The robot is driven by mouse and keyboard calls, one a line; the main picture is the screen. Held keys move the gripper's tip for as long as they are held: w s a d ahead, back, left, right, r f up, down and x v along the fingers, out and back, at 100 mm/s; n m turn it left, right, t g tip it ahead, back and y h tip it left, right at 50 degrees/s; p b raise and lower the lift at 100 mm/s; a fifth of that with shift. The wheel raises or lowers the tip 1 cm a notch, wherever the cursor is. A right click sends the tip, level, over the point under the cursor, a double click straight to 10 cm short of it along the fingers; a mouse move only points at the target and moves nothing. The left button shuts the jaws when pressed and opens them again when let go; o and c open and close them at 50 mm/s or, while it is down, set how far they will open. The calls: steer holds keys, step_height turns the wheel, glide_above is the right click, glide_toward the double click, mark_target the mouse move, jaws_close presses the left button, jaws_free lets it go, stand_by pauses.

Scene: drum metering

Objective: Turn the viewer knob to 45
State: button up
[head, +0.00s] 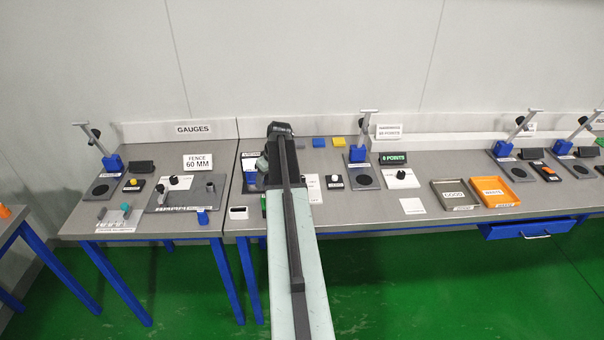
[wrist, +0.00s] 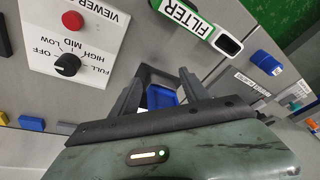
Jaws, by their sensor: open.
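The viewer knob (wrist: 67,65) is black and round. It sits on a white plate (wrist: 96,48) marked VIEWER, with OFF, LOW, MID, HIGH and FULL around the knob. I cannot read a 45 there, and its pointer is too small to read surely. A red button (wrist: 72,20) is on the same plate. My gripper (wrist: 164,72) is open in the wrist view, right of the knob and apart from it, with a blue block-like thing (wrist: 160,97) seen between its fingers. In the head view my arm hides the gripper's fingers and the knob.
A FILTER sign (wrist: 186,18) and a blue piece (wrist: 267,62) lie to the right in the wrist view. In the head view, a white plate with another black knob (head: 401,174), a grey tray (head: 454,194) and an orange tray (head: 494,192) stand right of my arm.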

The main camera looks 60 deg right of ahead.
steer(key=h, duration=0.1)
glide_toward(303, 178)
steer(key=f, duration=0.1)
steer(key=shift+m+t, duration=0.3)
steer(key=shift+m, duration=0.1)
steer(key=b+x, duration=0.7)
steer(key=x, duration=0.1)
steer(key=shift+w+d, duration=0.1)
steer(key=shift+w, duration=0.1)
jaws_close()
